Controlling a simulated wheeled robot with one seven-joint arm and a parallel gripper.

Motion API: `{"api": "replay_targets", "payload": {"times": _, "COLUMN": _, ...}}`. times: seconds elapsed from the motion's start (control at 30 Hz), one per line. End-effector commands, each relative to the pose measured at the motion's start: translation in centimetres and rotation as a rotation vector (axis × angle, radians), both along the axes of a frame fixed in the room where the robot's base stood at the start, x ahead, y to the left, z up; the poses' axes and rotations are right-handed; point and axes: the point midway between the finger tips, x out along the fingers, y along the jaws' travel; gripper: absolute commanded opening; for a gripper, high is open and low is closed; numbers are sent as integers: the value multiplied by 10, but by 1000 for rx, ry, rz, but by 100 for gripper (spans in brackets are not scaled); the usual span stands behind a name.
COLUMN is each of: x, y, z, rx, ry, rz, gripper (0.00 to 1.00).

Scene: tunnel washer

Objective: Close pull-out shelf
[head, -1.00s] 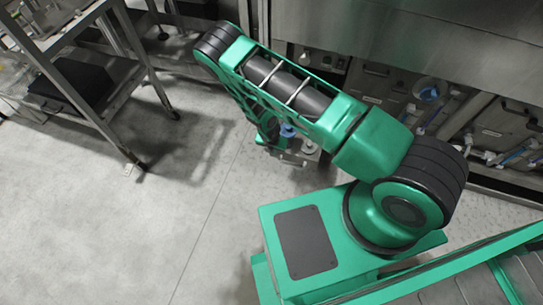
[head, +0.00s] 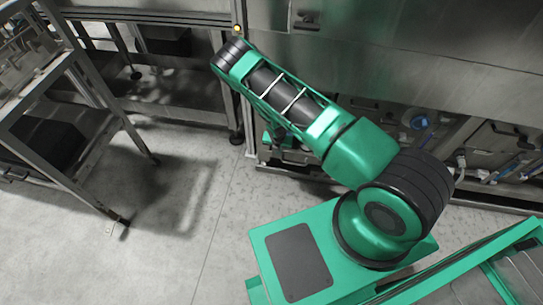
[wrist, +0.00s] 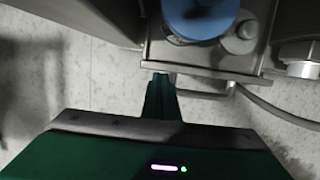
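The pull-out shelf (wrist: 205,66) shows in the wrist view as a grey metal piece with a straight front edge, carrying a round blue cap (wrist: 200,18) and a grey knob. A thin bar handle (wrist: 205,94) sticks out from its front. My gripper's green fingers (wrist: 161,80) are together, with their tips at the shelf's front edge, left of most of the handle. I see nothing between them; whether they touch the edge is unclear. In the head view my arm hides the shelf and most of my gripper.
The steel washer (head: 400,50) stands along the back, with pipes and a blue-ringed fitting (head: 419,122) in its open lower part. A metal rack (head: 70,130) stands at the left. The floor (head: 170,220) between rack and base is clear.

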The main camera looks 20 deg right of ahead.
Motion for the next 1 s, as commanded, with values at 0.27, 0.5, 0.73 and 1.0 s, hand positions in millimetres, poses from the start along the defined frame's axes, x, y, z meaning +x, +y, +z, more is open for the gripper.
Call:
{"api": "replay_targets", "payload": {"times": 0.27, "x": 6, "y": -1, "z": 0, "rx": -1, "ry": -2, "rz": 9, "gripper": 0}}
{"api": "replay_targets", "payload": {"times": 0.5, "x": 7, "y": 3, "z": 0, "rx": 0, "ry": -1, "rz": 15, "gripper": 0}}
{"api": "replay_targets", "payload": {"times": 0.73, "x": 5, "y": 5, "z": 0, "rx": 0, "ry": 0, "rz": 16, "gripper": 0}}
{"api": "replay_targets", "payload": {"times": 1.0, "x": -15, "y": 23, "z": -1, "rx": 1, "ry": 2, "rz": 17, "gripper": 0}}
